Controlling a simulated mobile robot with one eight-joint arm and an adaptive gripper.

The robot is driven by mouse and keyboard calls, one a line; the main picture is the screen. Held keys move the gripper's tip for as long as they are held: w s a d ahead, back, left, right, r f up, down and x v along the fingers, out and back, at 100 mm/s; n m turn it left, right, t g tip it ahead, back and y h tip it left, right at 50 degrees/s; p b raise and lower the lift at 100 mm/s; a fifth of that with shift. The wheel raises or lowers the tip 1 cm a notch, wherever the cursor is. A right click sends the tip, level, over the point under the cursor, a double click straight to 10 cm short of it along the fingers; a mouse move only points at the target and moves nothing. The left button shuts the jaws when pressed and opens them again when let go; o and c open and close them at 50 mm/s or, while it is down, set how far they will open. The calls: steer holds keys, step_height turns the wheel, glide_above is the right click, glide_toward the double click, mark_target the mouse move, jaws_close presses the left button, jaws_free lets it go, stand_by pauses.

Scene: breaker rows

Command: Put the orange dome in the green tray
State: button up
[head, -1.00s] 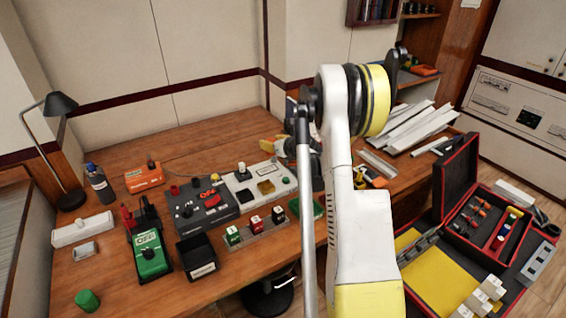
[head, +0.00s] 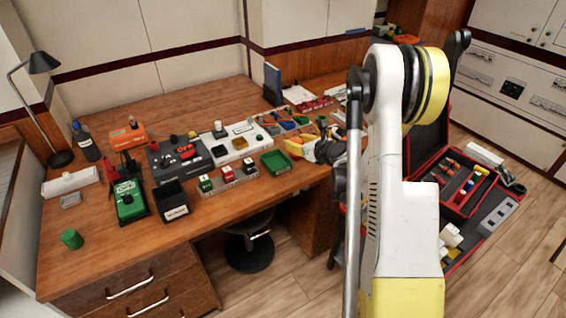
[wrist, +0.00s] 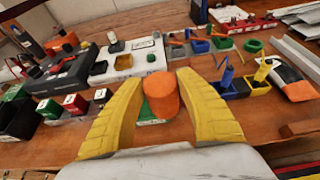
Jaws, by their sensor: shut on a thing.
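The orange dome (wrist: 161,94) is between the two yellow fingers of my gripper (wrist: 159,82) in the wrist view. My gripper is shut on it. In the head view my gripper (head: 304,146) is over the desk's front part, just right of the green tray, and the dome is hard to make out there. The green tray (head: 276,162) lies on the desk and looks empty. In the wrist view the dome hides most of the tray (wrist: 146,112), which shows just behind and below it. I cannot tell the dome's exact height above the desk.
Left of the tray is a rack (head: 232,180) with small green, red and black blocks. A white panel (head: 237,145) stands behind it. Small coloured bins (wrist: 223,43) with tools are at the back. A black bin (head: 171,201) and green meter (head: 129,200) are further left.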

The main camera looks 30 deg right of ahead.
steer(key=w+a+f+b, duration=0.1)
steer(key=w, duration=0.1)
steer(key=w+a+f, duration=0.2)
steer(key=w+a+f+b, duration=0.1)
steer(key=w+f, duration=0.1)
steer(key=shift+w+a+b, duration=0.25)
steer(key=shift+w+b, duration=0.05)
steer(key=shift+w, duration=0.1)
step_height(320, 180, down, 4)
steer(key=shift+f+b, duration=0.1)
steer(key=shift+b, duration=1.1)
steer(key=o, duration=0.9)
